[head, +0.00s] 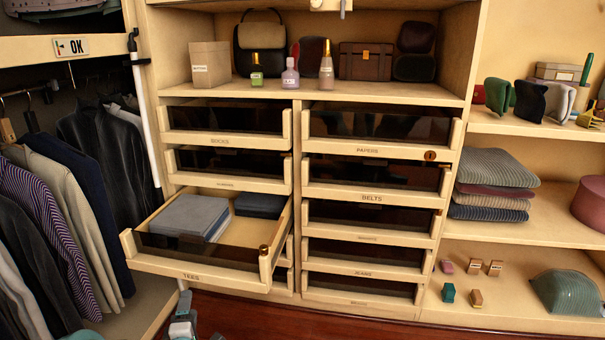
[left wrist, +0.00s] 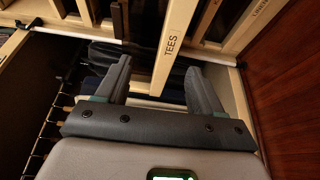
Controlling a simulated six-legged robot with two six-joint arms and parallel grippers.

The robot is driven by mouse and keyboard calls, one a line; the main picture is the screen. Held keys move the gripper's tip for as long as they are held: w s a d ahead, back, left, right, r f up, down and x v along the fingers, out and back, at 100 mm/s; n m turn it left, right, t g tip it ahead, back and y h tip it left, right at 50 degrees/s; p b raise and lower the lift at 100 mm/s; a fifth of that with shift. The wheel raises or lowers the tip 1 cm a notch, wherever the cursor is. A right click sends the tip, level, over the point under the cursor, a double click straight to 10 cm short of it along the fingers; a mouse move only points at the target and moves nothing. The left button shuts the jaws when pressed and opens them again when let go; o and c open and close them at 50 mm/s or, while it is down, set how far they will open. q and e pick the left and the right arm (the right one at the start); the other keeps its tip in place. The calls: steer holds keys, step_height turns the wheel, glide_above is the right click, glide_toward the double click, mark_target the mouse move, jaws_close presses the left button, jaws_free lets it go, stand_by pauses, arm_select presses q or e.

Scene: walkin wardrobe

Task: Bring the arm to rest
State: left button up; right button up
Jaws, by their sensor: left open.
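My left gripper (head: 183,322) shows at the bottom edge of the head view, below the front of the pulled-out TEES drawer (head: 190,253). In the left wrist view its two dark fingers (left wrist: 158,78) are apart with nothing held between them. The TEES drawer front (left wrist: 174,45) runs past beyond the fingers there, and I see no contact. The drawer stands open, with a grey-blue folded stack (head: 190,216) and a darker folded stack (head: 259,205) inside. Most of my left arm is out of the head view. My right gripper is in neither view.
Hanging clothes (head: 70,215) fill the left side, beside a white upright rod (head: 143,110). The other drawers, such as SOCKS (head: 226,124) and BELTS (head: 372,178), look shut. Bags and bottles stand on the upper shelf (head: 425,92). The reddish wood floor (head: 245,318) in front is bare.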

arm_select(q)
steer(key=s+d+r+m+g+h+p, duration=0.1)
steer(key=s+d+r+h+p, duration=0.1)
steer(key=d+r+p, duration=0.5)
steer(key=s+d+r+m+g+h+p, duration=0.1)
steer(key=s+d+r+p, duration=0.1)
steer(key=r+p, duration=0.85)
steer(key=s+d+m+g+h+p, duration=0.2)
steer(key=s+d+m+g+p, duration=0.2)
steer(key=s, duration=0.6)
steer(key=s+d+m+g+h+p, duration=0.2)
steer(key=s+d+m+g+p, duration=0.3)
steer(key=s, duration=0.6)
steer(key=s+d+f+m+g+h+p, duration=0.1)
steer(key=s+d+m+g+p, duration=0.3)
steer(key=s+m, duration=0.4)
steer(key=s+g+h+p, duration=0.1)
steer(key=s+g, duration=0.1)
steer(key=s, duration=0.1)
steer(key=shift+s+d, duration=0.25)
steer(key=shift+d, duration=0.15)
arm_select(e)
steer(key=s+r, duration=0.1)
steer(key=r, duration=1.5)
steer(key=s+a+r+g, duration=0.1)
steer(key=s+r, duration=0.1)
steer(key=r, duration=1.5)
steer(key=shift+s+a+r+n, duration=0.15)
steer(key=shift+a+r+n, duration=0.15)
